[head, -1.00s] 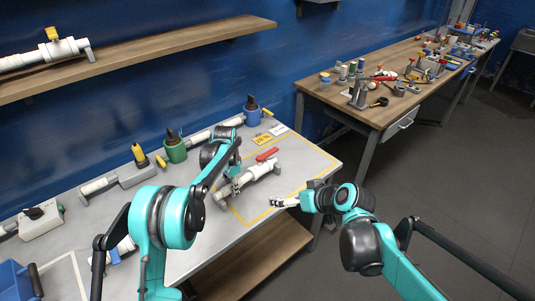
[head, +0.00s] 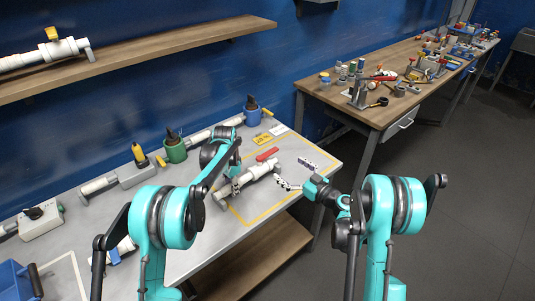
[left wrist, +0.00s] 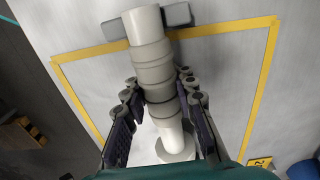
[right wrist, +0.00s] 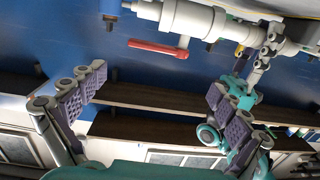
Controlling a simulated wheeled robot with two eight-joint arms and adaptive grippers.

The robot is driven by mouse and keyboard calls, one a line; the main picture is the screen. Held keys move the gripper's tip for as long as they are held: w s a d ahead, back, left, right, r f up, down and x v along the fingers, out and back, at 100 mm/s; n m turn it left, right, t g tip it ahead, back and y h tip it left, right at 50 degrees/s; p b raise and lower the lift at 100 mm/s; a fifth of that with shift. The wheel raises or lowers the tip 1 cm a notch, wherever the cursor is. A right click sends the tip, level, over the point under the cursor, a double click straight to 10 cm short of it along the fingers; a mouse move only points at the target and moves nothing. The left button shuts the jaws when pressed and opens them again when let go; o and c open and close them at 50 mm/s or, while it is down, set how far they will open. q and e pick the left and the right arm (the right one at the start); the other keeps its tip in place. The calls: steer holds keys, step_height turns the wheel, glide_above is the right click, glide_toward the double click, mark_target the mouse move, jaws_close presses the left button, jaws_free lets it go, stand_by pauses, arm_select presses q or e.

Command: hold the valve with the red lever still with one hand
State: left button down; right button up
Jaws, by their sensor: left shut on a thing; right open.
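The valve with the red lever lies on the grey bench inside a yellow outline. Its white body (head: 260,171) and red lever (head: 267,154) show in the head view. My left gripper (head: 232,188) is shut on the near end of its pipe; the left wrist view shows the fingers on both sides of the grey and white pipe (left wrist: 148,52). My right gripper (head: 297,175) is open and empty, to the right of the valve and apart from it. The right wrist view shows its spread fingers (right wrist: 157,88), with the red lever (right wrist: 158,48) beyond them.
A wooden shelf (head: 170,45) hangs above. A cluttered wooden table (head: 350,104) stands at the back right.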

mark_target(269, 155)
steer(key=x, duration=1.2)
steer(key=shift+w+d+f, duration=0.1)
steer(key=c, duration=1.4)
